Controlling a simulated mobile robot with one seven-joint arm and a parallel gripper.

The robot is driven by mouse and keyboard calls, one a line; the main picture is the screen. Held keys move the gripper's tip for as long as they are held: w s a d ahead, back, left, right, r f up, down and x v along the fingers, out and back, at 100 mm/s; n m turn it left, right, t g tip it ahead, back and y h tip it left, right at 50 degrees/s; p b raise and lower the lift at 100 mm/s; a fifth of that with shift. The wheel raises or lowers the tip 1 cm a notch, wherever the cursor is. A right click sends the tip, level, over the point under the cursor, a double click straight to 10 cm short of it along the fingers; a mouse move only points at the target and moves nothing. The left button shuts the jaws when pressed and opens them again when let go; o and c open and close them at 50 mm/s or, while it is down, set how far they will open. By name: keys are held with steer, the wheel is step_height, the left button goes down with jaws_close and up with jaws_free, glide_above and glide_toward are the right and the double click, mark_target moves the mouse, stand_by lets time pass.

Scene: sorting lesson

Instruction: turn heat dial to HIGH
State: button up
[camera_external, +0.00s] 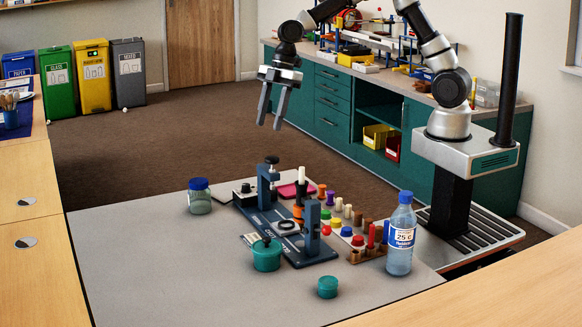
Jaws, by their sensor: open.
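My gripper (270,126) is open and empty, fingers pointing down. It hangs in the air well above the table's back edge, apart from the knob and everything else.
Beside the box stand a blue clamp device (275,232), a blue-lidded jar (199,197), a teal pot (266,255), a small teal tub (327,287), a water bottle (400,240) and several coloured pegs. The table's front left (150,270) is clear.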

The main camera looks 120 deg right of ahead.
steer(key=d+f, duration=0.2)
steer(key=d, duration=0.2)
steer(key=b, duration=0.3)
glide_toward(246, 188)
steer(key=shift+t+y, duration=0.3)
steer(key=x, duration=0.2)
steer(key=d+x, duration=0.1)
steer(key=x, duration=0.4)
steer(key=shift+s+d+f, duration=0.25)
steer(key=shift+s+f, duration=0.05)
steer(key=shift+f, duration=0.05)
steer(key=shift+m, duration=0.3)
steer(key=shift+c, duration=0.3)
steer(key=c, duration=1)
steer(key=shift+o, duration=0.2)
